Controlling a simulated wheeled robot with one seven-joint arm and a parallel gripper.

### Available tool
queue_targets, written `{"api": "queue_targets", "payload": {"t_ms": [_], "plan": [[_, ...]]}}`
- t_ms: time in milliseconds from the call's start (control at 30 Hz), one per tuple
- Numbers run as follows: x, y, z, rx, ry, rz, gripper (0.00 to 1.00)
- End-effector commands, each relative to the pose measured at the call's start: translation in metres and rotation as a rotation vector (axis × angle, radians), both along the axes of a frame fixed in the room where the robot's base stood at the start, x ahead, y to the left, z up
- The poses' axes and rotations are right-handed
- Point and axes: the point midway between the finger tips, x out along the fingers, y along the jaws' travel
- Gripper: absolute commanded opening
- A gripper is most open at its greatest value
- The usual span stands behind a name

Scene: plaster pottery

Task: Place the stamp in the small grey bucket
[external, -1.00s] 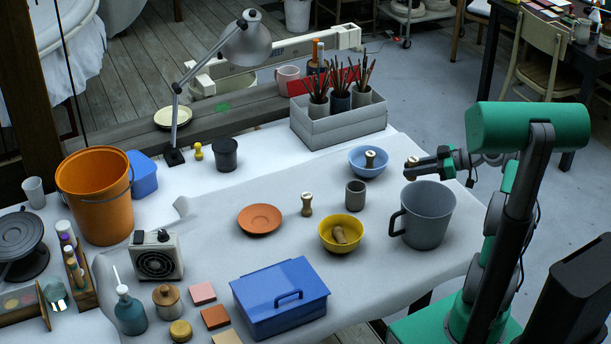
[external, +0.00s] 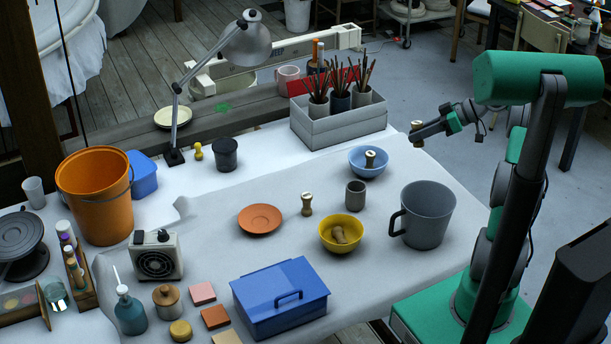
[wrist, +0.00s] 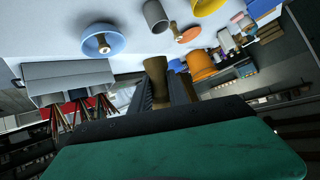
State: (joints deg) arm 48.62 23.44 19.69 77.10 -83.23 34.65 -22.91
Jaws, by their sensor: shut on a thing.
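My gripper (external: 419,132) is shut on a wooden stamp (external: 416,127) and holds it in the air beyond the blue bowl and the large grey jug. The held stamp also shows in the wrist view (wrist: 156,80). A small dark grey bucket (external: 224,155) stands at the back of the table, right of the yellow stopper-like piece. A small grey cup (external: 355,195) stands mid-table. Other similar stamps are one in the blue bowl (external: 370,160), one upright on the table (external: 306,204) and one lying in the yellow bowl (external: 339,235).
A large grey jug (external: 428,220) stands at the table's right edge. A grey crate (external: 340,127) with brush pots is at the back. A desk lamp (external: 246,44) leans over near the dark bucket. An orange saucer (external: 260,219) and a blue toolbox (external: 279,297) are nearer.

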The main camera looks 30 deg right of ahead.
Motion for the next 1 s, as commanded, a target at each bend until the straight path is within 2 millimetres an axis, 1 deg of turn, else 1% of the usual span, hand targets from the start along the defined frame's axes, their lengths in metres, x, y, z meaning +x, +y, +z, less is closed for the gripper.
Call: {"api": "queue_targets", "payload": {"t_ms": [33,67,100,233,333,400,467,500,600,700,800,900,1000], "plan": [[0.0,0.001,0.04,-0.004,0.047,0.002,0.0],[-0.001,0.002,0.047,-0.004,0.08,0.001,0.0],[-0.002,0.003,0.058,-0.006,0.124,-0.002,0.0],[-0.008,0.006,0.079,-0.005,0.254,-0.025,0.0],[-0.015,0.01,0.087,-0.003,0.36,-0.041,0.0],[-0.025,0.014,0.088,0.002,0.449,-0.067,0.0],[-0.038,0.02,0.081,0.018,0.544,-0.116,0.0],[-0.049,0.024,0.072,0.033,0.614,-0.161,0.0],[-0.073,0.033,0.036,0.087,0.748,-0.281,0.0],[-0.096,0.04,0.015,0.16,0.864,-0.406,0.0],[-0.12,0.044,-0.002,0.263,0.985,-0.541,0.0],[-0.131,0.044,-0.008,0.37,1.088,-0.647,0.0],[-0.135,0.044,-0.008,0.439,1.157,-0.697,0.0]]}}
